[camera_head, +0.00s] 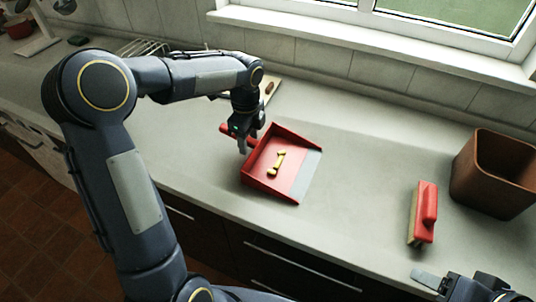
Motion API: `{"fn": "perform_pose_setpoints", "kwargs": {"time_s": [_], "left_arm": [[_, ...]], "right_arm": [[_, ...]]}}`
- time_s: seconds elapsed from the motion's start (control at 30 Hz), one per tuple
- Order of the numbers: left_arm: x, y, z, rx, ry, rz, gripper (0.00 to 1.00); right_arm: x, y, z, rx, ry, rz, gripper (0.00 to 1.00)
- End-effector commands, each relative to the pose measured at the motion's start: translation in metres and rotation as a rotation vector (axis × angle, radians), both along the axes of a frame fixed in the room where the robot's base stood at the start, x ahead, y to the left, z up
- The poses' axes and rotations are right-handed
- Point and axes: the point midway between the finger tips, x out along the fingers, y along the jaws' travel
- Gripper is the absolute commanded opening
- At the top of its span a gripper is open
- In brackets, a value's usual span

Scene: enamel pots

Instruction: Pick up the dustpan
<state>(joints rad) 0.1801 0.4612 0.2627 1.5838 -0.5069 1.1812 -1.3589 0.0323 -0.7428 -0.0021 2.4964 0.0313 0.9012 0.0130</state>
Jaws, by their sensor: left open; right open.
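The red dustpan (296,163) lies on the grey counter, its pale grey lip to the right and its handle to the left. A yellow bone-shaped piece (277,163) lies in the pan. My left gripper (246,138) is open at the dustpan's handle, with a finger on the near side of it. The gripper hides part of the handle, and I cannot tell whether they touch. My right gripper (428,279) is open and only partly in view at the bottom right, well away from the dustpan.
A red brush (426,212) lies on the counter to the right, near a brown square bin (493,183). A board (268,91) and wire rack (143,47) are behind my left arm. The counter between dustpan and brush is clear.

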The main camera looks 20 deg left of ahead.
Motion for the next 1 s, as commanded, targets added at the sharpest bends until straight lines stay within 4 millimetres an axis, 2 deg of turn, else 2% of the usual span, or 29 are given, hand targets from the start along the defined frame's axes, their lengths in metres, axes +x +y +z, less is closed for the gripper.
{"fn": "perform_pose_setpoints", "kwargs": {"time_s": [0.1, 0.33, 0.7, 1.0], "left_arm": [[-0.0005, -0.0003, -0.0102, -0.001, 0.002, 0.000, 0.47], [-0.0003, -0.0001, -0.0112, -0.001, 0.001, 0.001, 0.47], [-0.0002, -0.0002, -0.0107, -0.001, 0.000, 0.001, 0.00], [0.0000, -0.0003, -0.0096, -0.001, -0.001, 0.002, 0.00]], "right_arm": [[0.0000, 0.0000, -0.0002, 0.000, 0.000, 0.000, 0.59], [0.0000, 0.0000, -0.0002, 0.000, 0.000, 0.000, 0.59], [0.0000, 0.0000, -0.0002, 0.000, 0.000, 0.000, 0.59], [0.0000, 0.0001, -0.0001, 0.000, 0.000, 0.000, 0.59]]}}
